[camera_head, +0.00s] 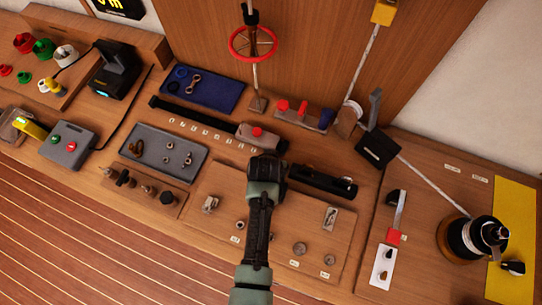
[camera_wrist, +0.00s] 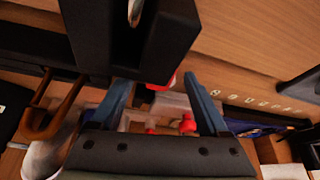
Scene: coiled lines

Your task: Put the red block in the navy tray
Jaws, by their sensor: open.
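The navy tray (camera_head: 225,92) lies at the back left of the bench, with a few metal parts in it. A small red block-like piece (camera_head: 393,237) sits by a lever at the right. Another red piece (camera_head: 257,132) is on a grey fitting behind my gripper; I cannot tell for sure which is the task's block. My gripper (camera_head: 267,163) is above the bench middle, apart from the tray. In the wrist view its two blue-grey fingers (camera_wrist: 162,103) stand apart. A red piece (camera_wrist: 162,84) shows between them, partly hidden by a black body.
A grey tray (camera_head: 150,130) with metal parts lies at the left. Red-topped pieces (camera_head: 283,106) stand behind the gripper. A black lever box (camera_head: 378,148) and a winch (camera_head: 475,240) stand at the right. A red handwheel (camera_head: 253,43) rises at the back.

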